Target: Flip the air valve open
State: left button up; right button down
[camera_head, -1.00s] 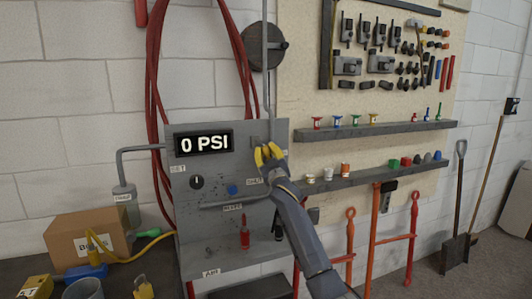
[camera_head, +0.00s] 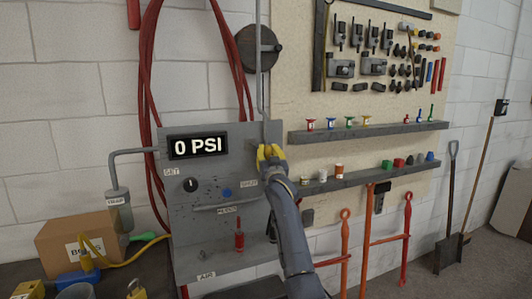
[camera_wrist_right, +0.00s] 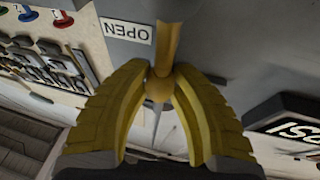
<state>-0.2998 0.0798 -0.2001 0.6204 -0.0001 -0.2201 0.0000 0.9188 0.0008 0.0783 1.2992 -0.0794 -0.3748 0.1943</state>
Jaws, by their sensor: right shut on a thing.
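The air valve shows in the right wrist view as a yellow lever (camera_wrist_right: 168,42) with a rounded knob (camera_wrist_right: 159,86) at its end, in front of the grey panel. My right gripper (camera_wrist_right: 160,92) has its two yellow fingers closed on either side of the knob. In the head view my right gripper (camera_head: 268,152) is at the panel's right side and hides most of the valve. A label reading OPEN (camera_wrist_right: 126,31), upside down, is beside the lever. A SHUT label (camera_head: 249,183) is below the gripper. My left gripper is not in view.
The grey panel (camera_head: 220,265) carries a display (camera_head: 198,146) reading 0 PSI, a black knob (camera_head: 190,185) and a blue button (camera_head: 227,193). Shelves (camera_head: 370,132) and a pegboard of tools are to the right. A cardboard box (camera_head: 60,240) is at lower left.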

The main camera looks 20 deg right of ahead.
jog(key=shift+d+f, duration=0.1)
jog(key=shift+f, duration=0.05)
jog(key=c, duration=1.1)
grip_release()
jog(key=shift+o, duration=0.2)
jog(key=v, duration=1.2)
